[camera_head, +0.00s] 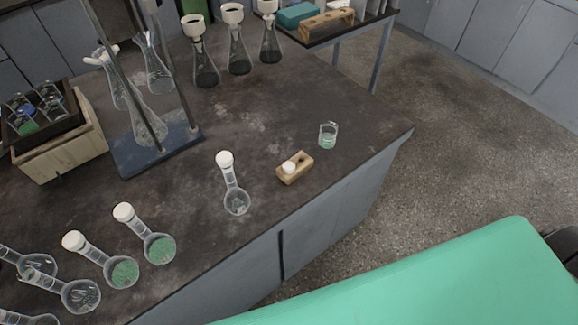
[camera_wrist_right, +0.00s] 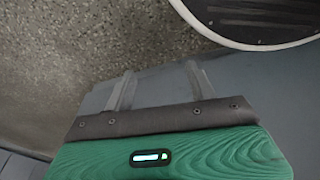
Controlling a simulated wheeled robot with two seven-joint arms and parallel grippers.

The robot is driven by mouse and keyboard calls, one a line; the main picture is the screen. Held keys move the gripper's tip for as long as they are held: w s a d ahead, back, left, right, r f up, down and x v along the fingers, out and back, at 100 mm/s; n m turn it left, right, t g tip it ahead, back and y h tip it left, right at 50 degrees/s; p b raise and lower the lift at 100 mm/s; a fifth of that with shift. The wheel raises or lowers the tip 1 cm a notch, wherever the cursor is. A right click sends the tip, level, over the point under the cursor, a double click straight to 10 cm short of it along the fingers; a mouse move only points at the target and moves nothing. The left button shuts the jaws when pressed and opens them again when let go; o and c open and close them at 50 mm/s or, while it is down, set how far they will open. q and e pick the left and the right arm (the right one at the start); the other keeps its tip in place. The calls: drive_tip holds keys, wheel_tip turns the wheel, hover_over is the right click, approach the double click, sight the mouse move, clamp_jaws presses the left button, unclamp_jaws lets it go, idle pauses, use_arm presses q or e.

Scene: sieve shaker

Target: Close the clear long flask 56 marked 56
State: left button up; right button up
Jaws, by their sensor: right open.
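Several long-necked round flasks lie or lean on the dark bench in the head view; no marking 56 can be read. One clear flask (camera_head: 237,201) near the bench middle has a white cap. At the lower left, a clear flask (camera_head: 80,296) and another clear flask (camera_head: 38,265) show no cap on their necks. A small wooden block (camera_head: 296,175) right of the capped clear flask holds a white stopper (camera_head: 289,167). My right gripper (camera_wrist_right: 158,84) is open and empty in the right wrist view, away from the flasks. My left gripper is out of view.
Two white-capped flasks with green contents (camera_head: 160,249) stand near the lower left. A small beaker (camera_head: 328,136) stands by the bench's right edge. A blue-based stand (camera_head: 185,143) and a wooden crate (camera_head: 62,159) are at the left. The bench is clear around the wooden block.

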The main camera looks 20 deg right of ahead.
drive_tip(key=w+a+r+n+t, duration=0.1)
drive_tip(key=w+a+r, duration=0.15)
drive_tip(key=r, duration=1.05)
drive_tip(key=w+a+r+y, duration=0.1)
drive_tip(key=w+r, duration=0.3)
drive_tip(key=r, duration=0.9)
drive_tip(key=w+a+r+n+t, duration=0.1)
drive_tip(key=w+r, duration=0.3)
drive_tip(key=r, duration=0.9)
drive_tip(key=w+a+r+n+y, duration=0.1)
drive_tip(key=w+a+r+n, duration=0.1)
drive_tip(key=w+a+n, duration=0.1)
drive_tip(key=w+a+r+n+g, duration=0.1)
drive_tip(key=w+a+r+n, duration=0.1)
drive_tip(key=w+a+n, duration=0.2)
drive_tip(key=w+a+r+n+g+y, duration=0.1)
drive_tip(key=w+a+r+n, duration=0.1)
drive_tip(key=w+a+n, duration=0.2)
drive_tip(key=shift+w+a+r+n+y+p, duration=0.15)
drive_tip(key=shift+w+n+y+p, duration=0.15)
drive_tip(key=shift+w+n, duration=0.35)
drive_tip(key=w+d+r+n+g+h, duration=0.2)
drive_tip(key=w+d+r+n, duration=0.6)
drive_tip(key=w, duration=0.4)
wheel_tip(320, 180, up, 2)
drive_tip(key=shift+d+r+h, duration=0.1)
drive_tip(key=shift+d+h, duration=0.45)
drive_tip(key=shift+h, duration=0.35)
